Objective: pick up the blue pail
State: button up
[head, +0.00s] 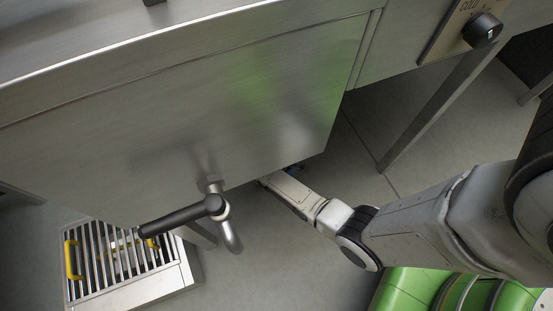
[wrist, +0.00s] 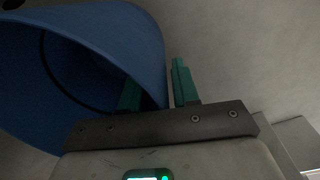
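The blue pail (wrist: 120,40) fills the upper left of the wrist view, tilted in the picture with its dark open mouth toward the lower left. My gripper (wrist: 156,85) has its two teal fingers apart, one on each side of the pail's wall. The left finger is in shadow inside the mouth. The right finger is outside, with a thin gap seeming to show between it and the wall. In the head view the pail and my fingertips are hidden behind the steel machine's lower edge.
The large steel panel (head: 200,110) overhangs my forearm. A tap with a black handle (head: 182,216) sticks out below it. A slatted metal crate (head: 130,280) with yellow handles stands at the lower left. A steel leg (head: 430,120) and green rounded parts (head: 420,290) lie to the right. Grey floor (head: 290,265) is clear between.

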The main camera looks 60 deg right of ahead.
grip_shut()
jog(key=shift+r, duration=0.1)
dwell(0.4)
